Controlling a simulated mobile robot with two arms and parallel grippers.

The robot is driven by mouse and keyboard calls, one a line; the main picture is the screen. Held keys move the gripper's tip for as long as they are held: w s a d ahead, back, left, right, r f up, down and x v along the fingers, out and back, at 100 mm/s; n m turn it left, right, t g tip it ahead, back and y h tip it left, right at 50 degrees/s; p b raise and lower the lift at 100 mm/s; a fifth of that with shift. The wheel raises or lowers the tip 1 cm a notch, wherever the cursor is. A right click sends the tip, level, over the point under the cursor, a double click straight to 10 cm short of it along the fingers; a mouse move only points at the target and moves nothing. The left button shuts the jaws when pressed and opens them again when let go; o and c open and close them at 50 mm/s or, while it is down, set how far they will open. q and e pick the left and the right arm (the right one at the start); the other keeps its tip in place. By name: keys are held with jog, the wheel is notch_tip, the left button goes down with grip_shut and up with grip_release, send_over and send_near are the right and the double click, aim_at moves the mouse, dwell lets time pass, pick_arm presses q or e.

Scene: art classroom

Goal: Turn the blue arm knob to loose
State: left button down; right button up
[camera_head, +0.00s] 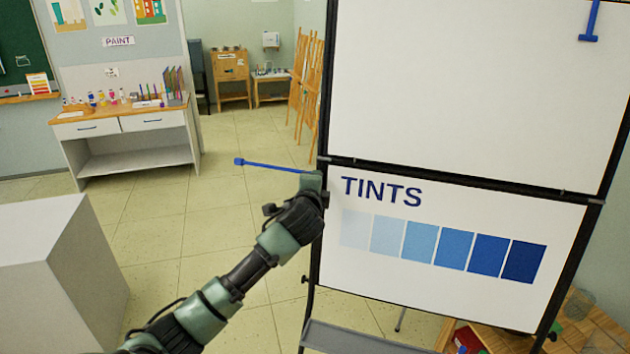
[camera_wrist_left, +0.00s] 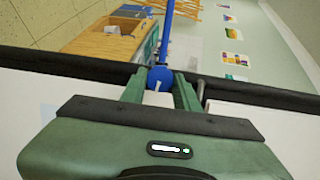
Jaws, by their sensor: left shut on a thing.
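A blue arm (camera_head: 268,165) sticks out leftwards from the left edge of the white board, at the dark bar between its two panels. In the left wrist view the blue arm (camera_wrist_left: 169,35) runs up from a round blue knob (camera_wrist_left: 160,75). The knob has a small white mark. My left gripper (camera_wrist_left: 159,90) is shut on the knob, one green finger on each side. In the head view my left gripper (camera_head: 314,183) is at the board's edge and hides the knob. My right gripper is not in view.
The board's upper panel (camera_head: 450,85) is blank; the lower one (camera_head: 440,280) reads TINTS above blue squares. Another blue arm (camera_head: 592,20) shows at the top right. A pale block (camera_head: 40,240) stands at the left. A paint table (camera_head: 130,155) and easels (camera_head: 304,85) stand behind.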

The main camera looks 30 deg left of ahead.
pick_arm(q)
jog(key=shift+a+n+g+h+p, duration=0.1)
jog(key=shift+n+g+h+p, duration=0.3)
jog(key=shift+n, duration=1.35)
jog(key=shift+n+g+h+p, duration=0.15)
jog(key=shift+n+p, duration=0.35)
jog(key=shift+n, duration=1.25)
jog(key=shift+h, duration=0.25)
jog(key=c, duration=1.1)
grip_release()
jog(key=shift+r, duration=0.1)
jog(key=shift+o, duration=0.2)
jog(key=b+v, duration=0.3)
jog(key=v, duration=0.4)
jog(key=shift+s, duration=0.35)
